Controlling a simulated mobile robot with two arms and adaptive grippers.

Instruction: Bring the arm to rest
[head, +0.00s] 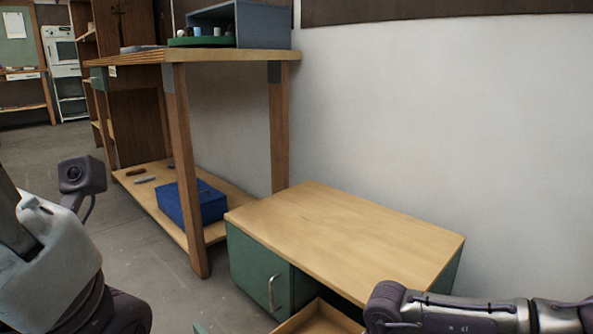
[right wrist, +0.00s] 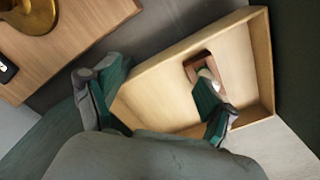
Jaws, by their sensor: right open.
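My right gripper (right wrist: 158,102) shows in the right wrist view with its two dark green fingers spread apart and nothing between them. It hangs over an open wooden drawer (right wrist: 262,60). A small brown block with a pale rounded part (right wrist: 203,68) lies in the drawer, partly hidden behind the right finger; whether the finger touches it I cannot tell. In the head view my right arm reaches in from the lower right, over the desk's front corner, and its gripper is out of the picture. My left arm shows at the left edge; its gripper is not in view.
The low wooden-topped desk (head: 350,235) has a green door (head: 258,268) and the pulled-out drawer in front. A workbench (head: 200,57) with a blue box (head: 190,203) on its shelf stands behind. A brass round base (right wrist: 32,14) and a black item (right wrist: 6,70) are near the gripper.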

